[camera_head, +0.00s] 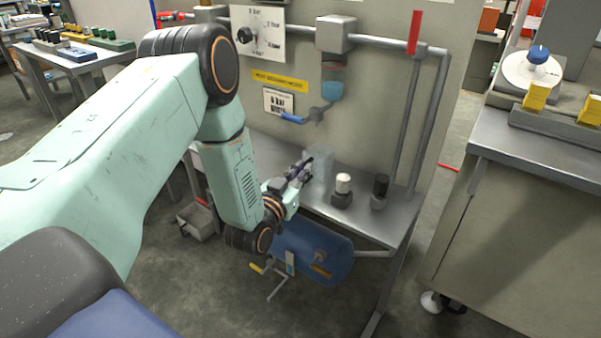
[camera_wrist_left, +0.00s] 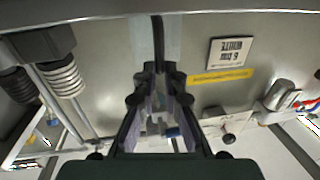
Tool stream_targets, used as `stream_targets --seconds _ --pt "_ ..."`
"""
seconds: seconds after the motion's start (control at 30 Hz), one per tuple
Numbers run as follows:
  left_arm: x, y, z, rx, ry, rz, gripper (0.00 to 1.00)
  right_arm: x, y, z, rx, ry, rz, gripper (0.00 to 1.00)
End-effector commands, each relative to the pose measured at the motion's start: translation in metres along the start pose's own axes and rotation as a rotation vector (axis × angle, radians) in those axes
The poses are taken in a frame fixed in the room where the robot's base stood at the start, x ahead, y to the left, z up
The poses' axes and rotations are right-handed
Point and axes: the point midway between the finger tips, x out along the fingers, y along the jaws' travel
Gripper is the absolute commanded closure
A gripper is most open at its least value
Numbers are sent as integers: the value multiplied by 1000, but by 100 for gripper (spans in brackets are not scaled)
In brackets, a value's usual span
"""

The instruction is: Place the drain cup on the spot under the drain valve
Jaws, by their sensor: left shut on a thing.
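A clear, pale drain cup (camera_head: 321,163) stands upright at the steel shelf, below the drain valve (camera_head: 318,115) with its blue lever. My left gripper (camera_head: 301,172) reaches in from the left and is shut on the cup's near side. In the left wrist view the fingers (camera_wrist_left: 160,85) point at a faint see-through shape, which seems to be the cup (camera_wrist_left: 143,42). The spot under the valve is not clearly visible, and I cannot tell whether the cup's base touches the shelf. My right gripper is not in view.
A white-topped fitting (camera_head: 343,184) and a black-topped one (camera_head: 380,187) stand right of the cup on the shelf (camera_head: 398,222). The grey panel (camera_head: 385,110) rises behind. A blue tank (camera_head: 318,255) hangs below. A grey cabinet (camera_head: 520,220) stands at the right.

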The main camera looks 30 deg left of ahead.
Motion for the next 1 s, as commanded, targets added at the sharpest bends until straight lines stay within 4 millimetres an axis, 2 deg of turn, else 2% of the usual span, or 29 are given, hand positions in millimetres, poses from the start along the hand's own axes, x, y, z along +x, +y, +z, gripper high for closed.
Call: stream_targets --seconds 0.07,0.1,0.33,0.7,0.87,1.0 --pt "0 0 3 0 0 0 100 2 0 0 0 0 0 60" --pt "0 0 3 0 0 0 88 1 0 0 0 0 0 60" --pt "0 0 2 0 0 0 68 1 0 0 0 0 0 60" --pt "0 0 -2 0 0 0 68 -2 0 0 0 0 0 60" --pt "-24 -1 -1 -1 -6 -1 68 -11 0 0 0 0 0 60" --pt "-54 0 -2 -1 -7 -1 68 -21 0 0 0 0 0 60"
